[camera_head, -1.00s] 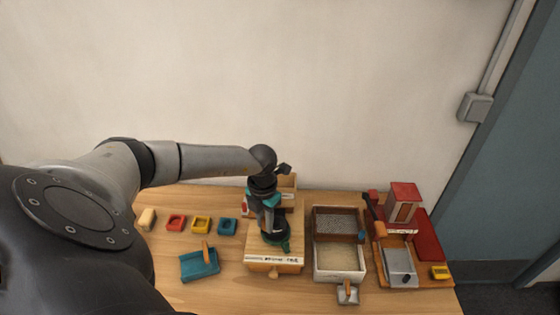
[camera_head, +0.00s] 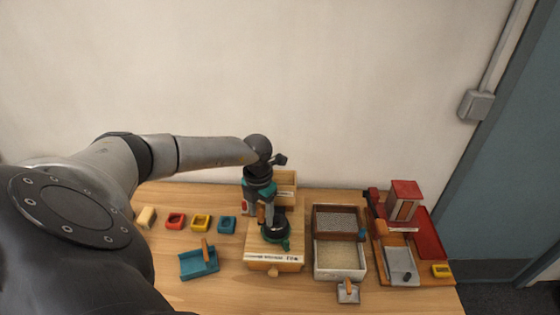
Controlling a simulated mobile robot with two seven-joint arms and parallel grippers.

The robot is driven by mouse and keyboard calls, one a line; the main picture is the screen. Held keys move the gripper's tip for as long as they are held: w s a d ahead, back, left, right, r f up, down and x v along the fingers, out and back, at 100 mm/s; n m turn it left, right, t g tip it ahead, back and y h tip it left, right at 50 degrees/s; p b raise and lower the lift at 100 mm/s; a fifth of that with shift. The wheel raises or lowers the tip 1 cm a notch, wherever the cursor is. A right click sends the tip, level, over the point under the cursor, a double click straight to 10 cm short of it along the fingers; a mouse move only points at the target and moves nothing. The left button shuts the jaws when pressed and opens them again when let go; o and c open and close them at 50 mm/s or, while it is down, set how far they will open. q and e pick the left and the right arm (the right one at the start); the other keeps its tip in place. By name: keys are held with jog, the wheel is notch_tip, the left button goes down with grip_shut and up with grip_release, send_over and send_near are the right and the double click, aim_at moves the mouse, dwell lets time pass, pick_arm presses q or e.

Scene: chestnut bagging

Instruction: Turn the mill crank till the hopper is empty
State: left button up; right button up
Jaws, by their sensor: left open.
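The mill stands near the middle of the table, with a pale wooden body (camera_head: 275,252) and a dark round hopper (camera_head: 275,226) with a green part at its lower edge. A small brown upright piece (camera_head: 260,214), which looks like the crank's knob, shows at the hopper's left rim. My left gripper (camera_head: 264,209) points down at the hopper's upper left, right by this piece. It is open; I cannot tell whether it touches the knob. The gripper hides part of the crank and hopper, and what is inside the hopper is too dark to tell. My right gripper is not in view.
Left of the mill are red (camera_head: 176,221), yellow (camera_head: 201,223) and blue (camera_head: 227,224) small trays and a blue scoop tray (camera_head: 199,264). A wooden box (camera_head: 286,181) stands behind. Sieve trays (camera_head: 340,240) and a red-roofed station (camera_head: 405,190) stand right.

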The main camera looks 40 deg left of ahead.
pick_arm(q)
notch_tip(320, 180, up, 5)
jog(key=p, duration=0.3)
jog(key=shift+f, duration=0.1)
jog(key=shift+r, duration=1.1)
jog(key=shift+c, duration=0.4)
grip_shut()
dwell(0.4)
